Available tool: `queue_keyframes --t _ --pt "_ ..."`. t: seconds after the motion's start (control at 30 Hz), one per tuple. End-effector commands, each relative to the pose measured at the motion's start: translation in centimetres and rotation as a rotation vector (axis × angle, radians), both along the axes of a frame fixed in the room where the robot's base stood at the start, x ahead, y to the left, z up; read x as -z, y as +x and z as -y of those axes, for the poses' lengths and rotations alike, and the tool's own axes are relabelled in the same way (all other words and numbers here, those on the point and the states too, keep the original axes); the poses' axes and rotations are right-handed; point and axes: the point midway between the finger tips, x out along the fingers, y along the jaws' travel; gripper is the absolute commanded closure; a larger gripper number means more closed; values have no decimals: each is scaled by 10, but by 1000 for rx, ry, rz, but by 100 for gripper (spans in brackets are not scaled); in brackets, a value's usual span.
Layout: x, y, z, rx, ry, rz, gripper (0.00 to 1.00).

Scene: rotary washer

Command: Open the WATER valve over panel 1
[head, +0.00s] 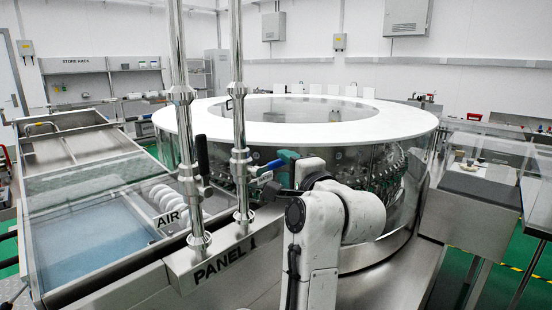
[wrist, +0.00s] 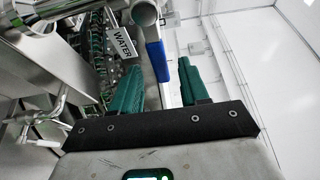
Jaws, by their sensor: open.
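The WATER valve's blue lever (head: 268,169) sticks out to the right from the right-hand upright pipe (head: 239,120) over the PANEL 1 label (head: 222,264). In the wrist view, the blue lever (wrist: 156,61) hangs below a round pipe end, beside the WATER sign (wrist: 122,42). My gripper (head: 279,164) has green fingers and is close to the lever, on its right in the head view. In the wrist view, my gripper (wrist: 160,66) is open, with the lever showing between its fingertips. Whether the fingers touch it, I cannot tell.
A black-handled valve (head: 203,158) sits on the left pipe, above the AIR label (head: 171,218). The large round washer (head: 300,118) with a white rim stands behind my arm. A steel tank with a glass lid (head: 85,200) is at left.

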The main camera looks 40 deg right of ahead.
Motion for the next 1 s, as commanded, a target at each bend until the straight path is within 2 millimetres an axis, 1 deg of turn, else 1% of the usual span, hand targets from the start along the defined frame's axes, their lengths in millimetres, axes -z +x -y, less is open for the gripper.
queue_keyframes --t 0.03,0.1,0.3,0.47,0.7,0.77,1.0 --pt "-2 9 4 0 1 -1 55" --pt "-1 20 8 0 1 -1 55" --pt "0 42 16 -1 0 -1 55" --pt "0 49 19 0 -1 0 55" --pt "0 50 19 0 -1 0 55" --pt "0 50 19 0 -1 0 59" --pt "0 49 19 0 -1 0 82"
